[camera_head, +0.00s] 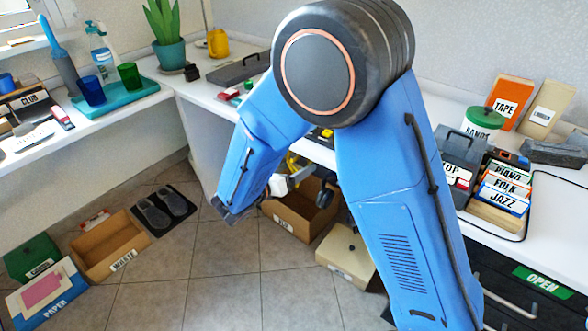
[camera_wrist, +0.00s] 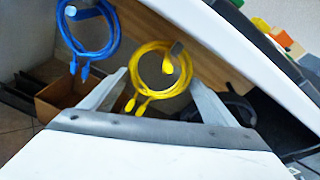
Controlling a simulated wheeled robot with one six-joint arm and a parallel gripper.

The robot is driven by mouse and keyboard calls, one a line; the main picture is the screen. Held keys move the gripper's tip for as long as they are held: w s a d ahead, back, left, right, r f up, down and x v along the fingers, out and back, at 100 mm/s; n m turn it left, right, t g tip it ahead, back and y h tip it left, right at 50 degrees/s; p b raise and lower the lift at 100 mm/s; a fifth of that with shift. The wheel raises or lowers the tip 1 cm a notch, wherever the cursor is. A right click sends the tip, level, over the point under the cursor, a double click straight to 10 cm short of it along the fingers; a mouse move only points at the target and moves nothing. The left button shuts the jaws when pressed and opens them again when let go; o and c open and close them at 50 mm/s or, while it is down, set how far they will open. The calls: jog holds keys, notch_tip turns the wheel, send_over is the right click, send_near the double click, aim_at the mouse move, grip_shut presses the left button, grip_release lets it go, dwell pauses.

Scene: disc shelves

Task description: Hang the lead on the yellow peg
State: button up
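A coiled yellow lead (camera_wrist: 142,98) with plug ends shows in the wrist view, between and beyond my finger tips.
A coiled blue lead (camera_wrist: 88,42) hangs to the left in the wrist view. Below the desk stand an open cardboard box (camera_head: 296,214) and a beige box (camera_head: 345,255). The white desk edge (camera_head: 310,150) runs close by. The tiled floor (camera_head: 220,270) at left centre is clear.

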jog(key=o, duration=0.3)
jog(key=shift+s+a, duration=0.1)
